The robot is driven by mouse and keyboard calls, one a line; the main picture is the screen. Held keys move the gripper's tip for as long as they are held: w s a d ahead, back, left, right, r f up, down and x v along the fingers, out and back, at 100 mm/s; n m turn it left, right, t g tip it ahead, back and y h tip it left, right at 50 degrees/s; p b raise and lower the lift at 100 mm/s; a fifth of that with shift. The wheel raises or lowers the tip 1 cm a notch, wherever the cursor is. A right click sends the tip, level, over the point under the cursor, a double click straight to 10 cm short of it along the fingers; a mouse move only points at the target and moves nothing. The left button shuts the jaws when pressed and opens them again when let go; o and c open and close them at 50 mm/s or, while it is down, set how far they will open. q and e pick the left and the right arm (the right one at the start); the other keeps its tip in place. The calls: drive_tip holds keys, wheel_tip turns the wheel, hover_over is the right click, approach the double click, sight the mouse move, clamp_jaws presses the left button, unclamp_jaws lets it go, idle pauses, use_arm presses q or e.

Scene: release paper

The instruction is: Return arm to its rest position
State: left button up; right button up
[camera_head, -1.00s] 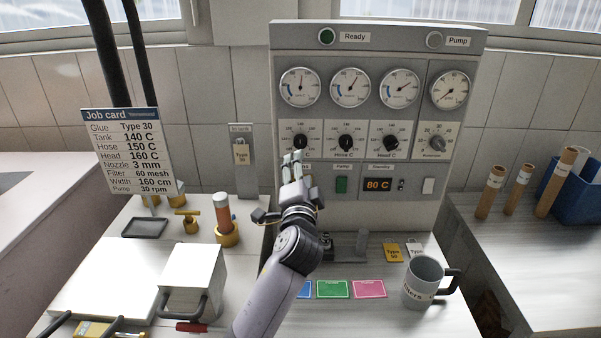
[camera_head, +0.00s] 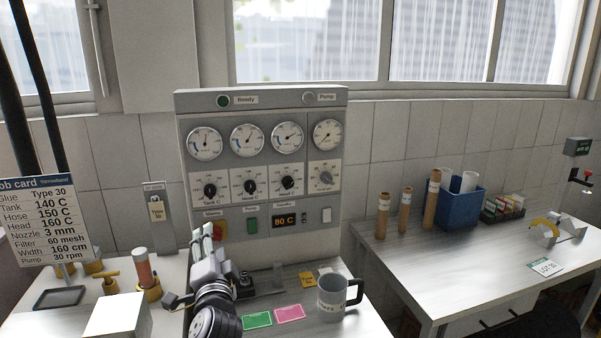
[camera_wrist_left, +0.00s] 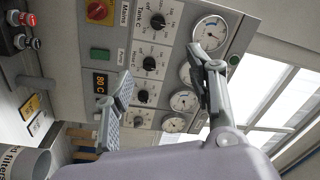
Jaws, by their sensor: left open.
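My left gripper (camera_head: 204,234) is open and empty, low in front of the left lower part of the grey control panel (camera_head: 184,140). In the left wrist view its two fingers stand apart (camera_wrist_left: 163,78) with the panel's dials and knobs behind them. The panel carries gauges, black knobs, a green Ready lamp (camera_head: 223,101) and a display (camera_head: 284,220) reading 80 C. A red and yellow Mains switch (camera_wrist_left: 99,11) shows in the left wrist view. My right gripper is not in view.
A grey mug (camera_head: 331,298) stands right of my left arm, near a green card (camera_head: 257,320) and a pink card (camera_head: 290,313). A job card (camera_head: 42,222) is at left. The right bench (camera_head: 430,262) holds tubes and a blue bin (camera_head: 459,210).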

use_arm(q)
drive_tip(key=s+a+f+n+g+h, duration=0.25)
drive_tip(key=s+f+n+g, duration=0.4)
drive_tip(key=s+f, duration=1.5)
drive_tip(key=s+f+g+h, duration=0.1)
drive_tip(key=s+f+g, duration=0.2)
drive_tip(key=s, duration=0.4)
drive_tip(key=s+d+f+n+g+h, duration=0.1)
drive_tip(key=s+f+g, duration=0.1)
drive_tip(key=s, duration=0.4)
drive_tip(key=s+f+g+h, duration=0.1)
drive_tip(key=s+f+g, duration=0.2)
drive_tip(key=s, duration=0.4)
wheel_tip(320, 180, down, 30)
drive_tip(key=s+g+b, duration=0.1)
drive_tip(key=s+b, duration=0.1)
drive_tip(key=b, duration=0.1)
drive_tip(key=s+a+f+g+b, duration=0.1)
drive_tip(key=s+a+f+b, duration=0.1)
drive_tip(key=s+f, duration=1.4)
drive_tip(key=shift+s+a+f, duration=0.2)
drive_tip(key=shift+a+f, duration=0.1)
drive_tip(key=shift+f, duration=0.5)
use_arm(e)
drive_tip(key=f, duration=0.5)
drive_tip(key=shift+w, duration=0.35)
